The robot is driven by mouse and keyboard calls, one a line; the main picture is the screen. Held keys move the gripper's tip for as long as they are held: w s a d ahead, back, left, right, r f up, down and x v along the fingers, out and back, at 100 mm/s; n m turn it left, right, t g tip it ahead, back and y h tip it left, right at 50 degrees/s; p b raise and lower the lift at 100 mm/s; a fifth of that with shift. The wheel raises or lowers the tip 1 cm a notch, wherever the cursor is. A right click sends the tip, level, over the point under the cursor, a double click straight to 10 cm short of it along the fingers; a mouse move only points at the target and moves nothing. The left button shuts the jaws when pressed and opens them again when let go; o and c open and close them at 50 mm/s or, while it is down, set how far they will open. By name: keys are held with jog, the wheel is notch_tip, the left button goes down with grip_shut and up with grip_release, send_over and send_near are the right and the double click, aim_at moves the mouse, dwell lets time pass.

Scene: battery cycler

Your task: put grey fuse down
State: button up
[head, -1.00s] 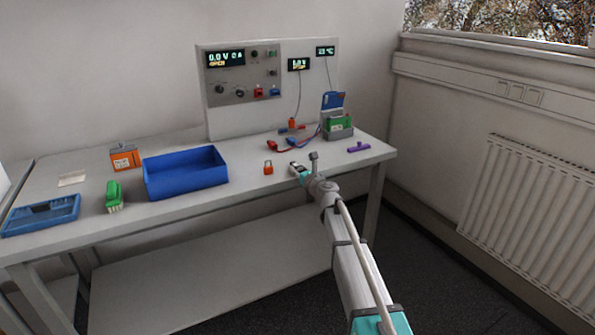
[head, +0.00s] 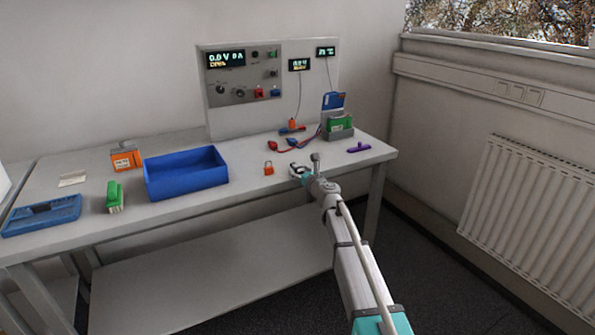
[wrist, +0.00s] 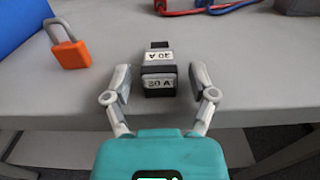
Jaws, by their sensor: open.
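The grey fuse (wrist: 158,68), with black ends and "30 A" labels, rests on the grey bench top in the wrist view, near the front edge. My gripper (wrist: 160,88) is open, with one finger on each side of the fuse and a visible gap at both sides. In the head view my gripper (head: 297,171) is low over the bench's front edge. The fuse is too small and hidden by the gripper to make out there.
An orange padlock (head: 269,168) lies left of my gripper, beside a blue bin (head: 186,190). Red and blue leads (head: 290,148) and a green battery in a holder (head: 339,125) are behind. A purple piece (head: 358,148) lies to the right.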

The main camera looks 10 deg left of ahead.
jog(key=v, duration=1.1)
jog(key=shift+s, duration=0.15)
jog(key=shift+d, duration=0.1)
dwell(0.3)
jog(key=s+d+f+n+g+h, duration=0.1)
jog(key=s+d+f+n+g, duration=0.1)
jog(key=s+f+n+g, duration=0.5)
jog(key=s+d+f+n+g+h, duration=0.1)
jog(key=s+d+f+n+g, duration=0.3)
jog(key=s+n, duration=0.6)
jog(key=s+d+f+n+g+h, duration=0.2)
jog(key=s+d+f+n+h, duration=0.1)
jog(key=s+d+n, duration=0.3)
jog(key=s+d+f+n+g+h, duration=0.2)
jog(key=s+d+f+n+h, duration=0.2)
jog(key=s+d, duration=0.4)
jog(key=shift+s+f+n+h, duration=0.25)
jog(key=shift+n+h, duration=0.25)
jog(key=shift+n, duration=0.6)
jog(key=shift+d, duration=0.15)
